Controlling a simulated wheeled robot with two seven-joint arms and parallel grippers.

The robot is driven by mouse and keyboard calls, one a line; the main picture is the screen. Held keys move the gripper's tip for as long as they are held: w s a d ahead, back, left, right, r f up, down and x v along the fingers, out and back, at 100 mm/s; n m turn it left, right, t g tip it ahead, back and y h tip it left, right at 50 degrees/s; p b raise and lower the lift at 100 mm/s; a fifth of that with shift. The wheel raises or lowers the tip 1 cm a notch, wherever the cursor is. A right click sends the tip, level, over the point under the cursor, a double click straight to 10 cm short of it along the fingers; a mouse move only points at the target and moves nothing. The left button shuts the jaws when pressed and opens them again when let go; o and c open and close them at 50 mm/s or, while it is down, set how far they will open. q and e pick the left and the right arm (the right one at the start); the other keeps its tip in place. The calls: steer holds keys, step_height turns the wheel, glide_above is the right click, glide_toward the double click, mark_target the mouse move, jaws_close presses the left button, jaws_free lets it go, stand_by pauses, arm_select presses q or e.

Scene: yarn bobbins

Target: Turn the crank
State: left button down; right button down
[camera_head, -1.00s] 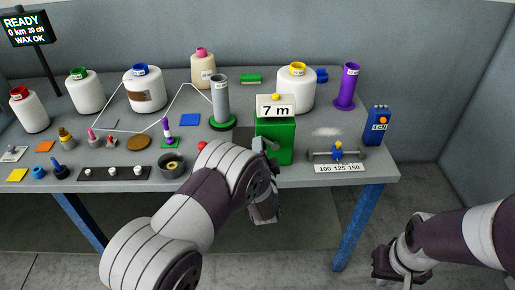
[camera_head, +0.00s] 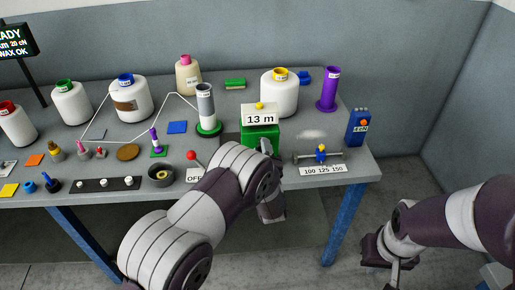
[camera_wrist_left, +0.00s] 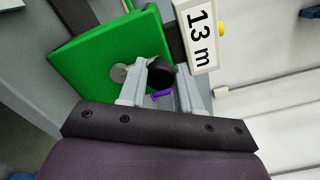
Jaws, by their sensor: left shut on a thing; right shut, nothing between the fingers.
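A green box (camera_head: 258,137) stands near the front edge of the table, with a white sign on top reading "13 m" (camera_head: 261,120). In the left wrist view the green box (camera_wrist_left: 105,55) fills the upper left, with a round grey hub on its face. My left gripper (camera_wrist_left: 158,82) is shut on the dark crank handle (camera_wrist_left: 160,72) beside that face. In the head view my left wrist hides most of the crank and the fingers. My right gripper (camera_head: 388,262) is shut and empty, low at the right, off the table.
Several yarn cones stand along the back, among them a white one with a yellow top (camera_head: 279,97). A grey tube on a green base (camera_head: 206,105) stands left of the box. A red-knobbed lever (camera_head: 191,156) with an "OFF" label is beside my left arm.

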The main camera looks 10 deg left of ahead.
arm_select(q)
steer(key=shift+w+d+m, duration=0.15)
steer(key=shift+d+m, duration=0.35)
steer(key=shift+m, duration=0.4)
steer(key=c, duration=0.8)
jaws_free()
steer(key=shift+d, duration=0.1)
steer(key=b+v, duration=0.1)
steer(key=v, duration=1.1)
steer(key=shift+s+d, duration=0.1)
steer(key=shift+s, duration=0.25)
